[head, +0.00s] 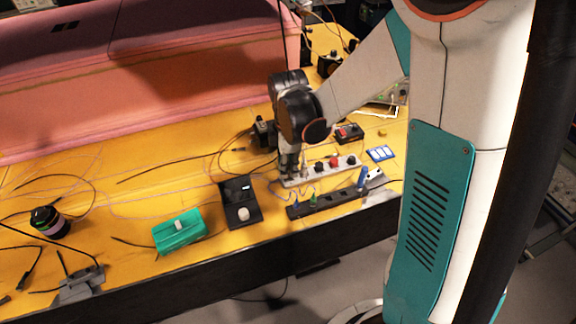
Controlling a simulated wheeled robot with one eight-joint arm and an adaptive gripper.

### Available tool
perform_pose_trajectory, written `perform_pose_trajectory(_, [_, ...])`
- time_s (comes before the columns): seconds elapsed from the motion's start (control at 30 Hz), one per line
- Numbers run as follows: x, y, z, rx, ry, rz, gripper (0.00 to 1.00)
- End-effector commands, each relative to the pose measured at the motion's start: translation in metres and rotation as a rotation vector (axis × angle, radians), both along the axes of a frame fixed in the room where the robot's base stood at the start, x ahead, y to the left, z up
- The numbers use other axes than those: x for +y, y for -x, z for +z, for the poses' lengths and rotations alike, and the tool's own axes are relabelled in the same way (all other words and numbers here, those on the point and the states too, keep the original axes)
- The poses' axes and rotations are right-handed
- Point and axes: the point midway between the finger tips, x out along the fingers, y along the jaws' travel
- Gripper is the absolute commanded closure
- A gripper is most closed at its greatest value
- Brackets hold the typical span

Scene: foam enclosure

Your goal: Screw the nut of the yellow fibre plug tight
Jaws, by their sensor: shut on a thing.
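My gripper (289,168) points down at the left end of a light grey strip (343,168) that carries several sockets and knobs, one of them red. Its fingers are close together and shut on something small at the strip. The fingers cover it, so the yellow fibre plug and its nut cannot be made out; from its place, the held thing appears to be the nut. How far the nut is screwed on cannot be seen.
A black power strip (322,204) with blue and green plugs lies in front. A black device (240,202), a green box (178,232) and a dark round container (48,222) stand to the left. Thin cables cross the yellow table (140,200). Pink foam (200,70) walls the back.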

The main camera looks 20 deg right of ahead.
Motion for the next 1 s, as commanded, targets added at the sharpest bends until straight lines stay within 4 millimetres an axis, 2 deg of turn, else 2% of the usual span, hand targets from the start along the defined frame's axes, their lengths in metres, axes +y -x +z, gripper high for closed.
perform_pose_trajectory(0.53, [0.0, 0.0001, -0.0005, 0.0, 0.0, -0.131, 1.0])
perform_pose_trajectory(1.0, [0.0, 0.0, -0.0006, 0.0, 0.0, -0.548, 1.0])
